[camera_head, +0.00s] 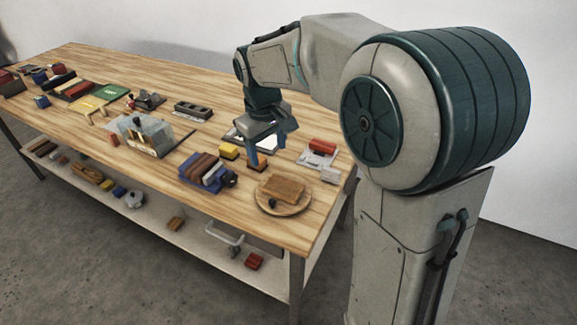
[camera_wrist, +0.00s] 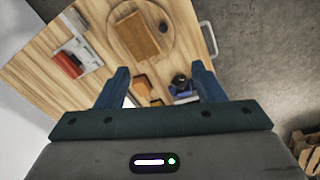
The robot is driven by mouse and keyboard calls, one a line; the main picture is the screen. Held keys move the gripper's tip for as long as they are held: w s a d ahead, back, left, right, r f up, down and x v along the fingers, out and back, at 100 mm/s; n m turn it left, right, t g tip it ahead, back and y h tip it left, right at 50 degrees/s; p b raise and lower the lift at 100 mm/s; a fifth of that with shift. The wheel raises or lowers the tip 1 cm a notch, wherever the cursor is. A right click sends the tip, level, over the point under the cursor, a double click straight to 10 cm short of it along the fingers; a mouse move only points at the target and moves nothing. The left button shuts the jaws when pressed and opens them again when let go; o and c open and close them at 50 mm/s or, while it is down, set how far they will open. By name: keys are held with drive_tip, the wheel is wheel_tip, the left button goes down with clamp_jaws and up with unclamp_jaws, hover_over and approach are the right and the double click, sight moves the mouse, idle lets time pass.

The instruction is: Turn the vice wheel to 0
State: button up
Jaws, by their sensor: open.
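I cannot clearly make out the vice wheel or any number on it. A small dark and grey device with a reddish part (camera_head: 147,100) on the table might be the vice, but it is too small to tell. My gripper (camera_head: 266,150) hangs over the right half of the table, well to the right of that device. In the wrist view my gripper (camera_wrist: 162,86) has its two blue fingers spread apart with nothing held between them.
A round wooden board (camera_head: 296,208) with a brown block is near the front right corner. A lower shelf (camera_head: 150,215) holds loose items.

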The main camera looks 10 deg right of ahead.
drive_tip(key=s+d+m, duration=0.2)
drive_tip(key=s+d, duration=0.1)
drive_tip(key=s, duration=0.3)
drive_tip(key=shift+s+d+t+b, duration=0.3)
drive_tip(key=shift+t+b, duration=0.05)
drive_tip(key=shift+t, duration=0.05)
drive_tip(key=shift+f, duration=0.1)
drive_tip(key=n+g+b, duration=0.2)
drive_tip(key=n+b, duration=0.3)
drive_tip(key=n, duration=0.1)
hover_over(230, 174)
wheel_tip(230, 174, down, 6)
drive_tip(key=shift+y, duration=0.3)
wheel_tip(230, 174, down, 14)
drive_tip(key=shift+s+r, duration=0.1)
drive_tip(key=c, duration=1)
